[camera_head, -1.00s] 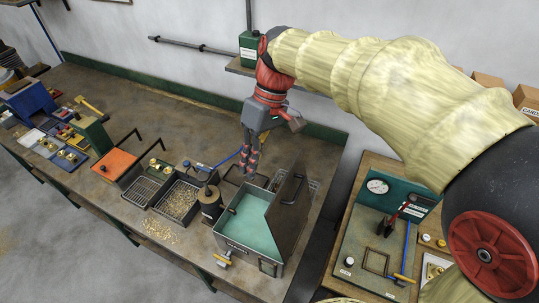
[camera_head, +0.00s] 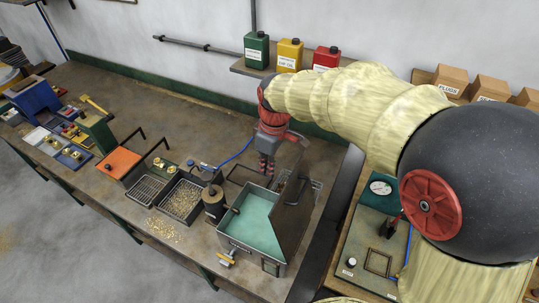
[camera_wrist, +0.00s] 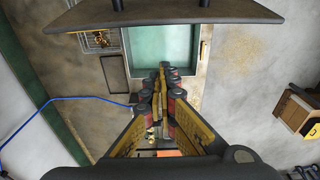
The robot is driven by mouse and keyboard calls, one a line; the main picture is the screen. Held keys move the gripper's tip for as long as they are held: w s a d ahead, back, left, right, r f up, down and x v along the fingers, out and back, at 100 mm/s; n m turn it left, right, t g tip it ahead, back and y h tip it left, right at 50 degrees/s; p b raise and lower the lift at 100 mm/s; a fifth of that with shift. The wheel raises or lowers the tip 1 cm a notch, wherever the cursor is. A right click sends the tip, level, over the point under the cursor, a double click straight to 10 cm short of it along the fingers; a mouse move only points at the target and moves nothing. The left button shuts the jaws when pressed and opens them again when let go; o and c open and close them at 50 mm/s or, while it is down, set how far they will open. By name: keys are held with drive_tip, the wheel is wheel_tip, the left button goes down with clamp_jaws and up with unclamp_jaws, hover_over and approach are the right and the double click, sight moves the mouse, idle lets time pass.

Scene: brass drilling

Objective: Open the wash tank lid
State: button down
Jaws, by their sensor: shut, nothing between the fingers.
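The wash tank (camera_head: 226,240) is a grey metal box with teal liquid, at the front right of the bench. Its dark lid (camera_head: 292,222) stands raised, steeply tilted, along the tank's right side, leaving the liquid uncovered. In the wrist view the lid (camera_wrist: 160,17) shows nearly edge-on across the top, with the teal tank (camera_wrist: 145,50) beneath it. My gripper (camera_head: 267,173) points down behind the tank, left of the lid and apart from it in the head view. Its fingers (camera_wrist: 163,75) are together with nothing between them.
A dark cylindrical container (camera_head: 214,203) and a tray of brass chips (camera_head: 182,201) stand left of the tank. A blue hose (camera_head: 237,154) runs behind. Green, yellow and red cans (camera_head: 290,55) sit on a wall shelf. A side table with a gauge (camera_head: 380,188) stands right.

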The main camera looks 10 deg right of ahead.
drive_tip(key=s+d, duration=0.1)
drive_tip(key=s+d+r+p, duration=0.1)
drive_tip(key=d, duration=0.1)
drive_tip(key=shift+d, duration=0.1)
drive_tip(key=shift+s+d, duration=0.1)
drive_tip(key=shift+s, duration=0.05)
